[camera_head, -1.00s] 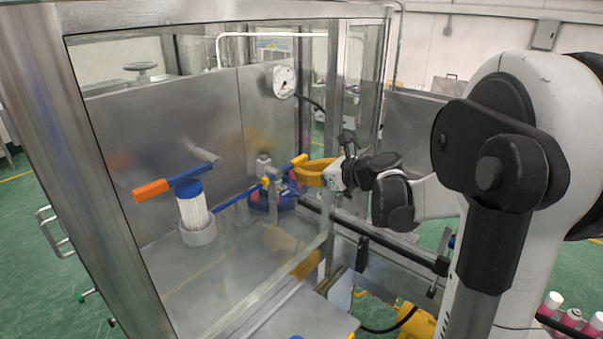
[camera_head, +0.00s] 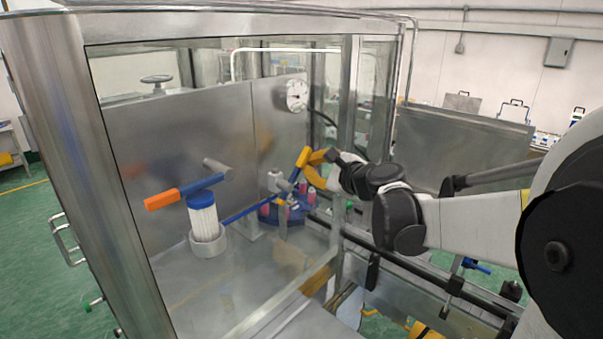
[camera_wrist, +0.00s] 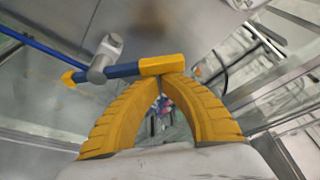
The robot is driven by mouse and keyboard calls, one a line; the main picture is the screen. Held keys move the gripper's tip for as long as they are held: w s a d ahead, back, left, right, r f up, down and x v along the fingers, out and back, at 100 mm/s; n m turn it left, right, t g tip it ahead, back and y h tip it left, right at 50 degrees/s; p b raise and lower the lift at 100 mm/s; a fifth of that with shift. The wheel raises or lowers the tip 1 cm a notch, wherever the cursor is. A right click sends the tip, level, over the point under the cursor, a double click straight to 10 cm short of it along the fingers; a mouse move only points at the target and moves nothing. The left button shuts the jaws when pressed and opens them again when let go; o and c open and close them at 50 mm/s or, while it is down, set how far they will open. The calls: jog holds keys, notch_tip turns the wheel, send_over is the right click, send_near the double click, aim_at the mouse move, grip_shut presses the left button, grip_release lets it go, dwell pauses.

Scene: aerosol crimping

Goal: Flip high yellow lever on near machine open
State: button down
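The high lever on the near machine has a blue bar and a yellow end (camera_head: 303,157). It slants up to the right inside the glass enclosure. In the wrist view its yellow end (camera_wrist: 162,65) lies across the fingertips, with the blue bar running left to a grey hub (camera_wrist: 104,58). My gripper (camera_head: 309,163) has yellow ribbed fingers and reaches in from the right at the lever's end. In the wrist view the finger tips (camera_wrist: 160,78) come together at the handle's lower edge. They look in contact with it, not closed around it.
An orange-ended blue lever (camera_head: 183,190) sits above a white ribbed cylinder (camera_head: 203,217) at the left. A blue rotary holder (camera_head: 285,212) with pink bottles is below the gripper. A metal frame post (camera_head: 344,120) and a rail (camera_head: 390,255) are close to my arm.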

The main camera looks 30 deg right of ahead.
aim_at(300, 157)
jog(key=a+r+n, duration=0.1)
jog(key=r+n+t, duration=0.1)
jog(key=n, duration=0.1)
jog(key=shift+s+a+h, duration=0.3)
jog(key=shift+a+h, duration=0.1)
jog(key=shift+s+a+r, duration=0.2)
jog(key=shift+a+r, duration=0.25)
jog(key=shift+a, duration=0.1)
jog(key=shift+s+a+r, duration=0.2)
jog(key=shift+a+r, duration=0.1)
jog(key=shift+a, duration=0.3)
jog(key=shift+w, duration=0.1)
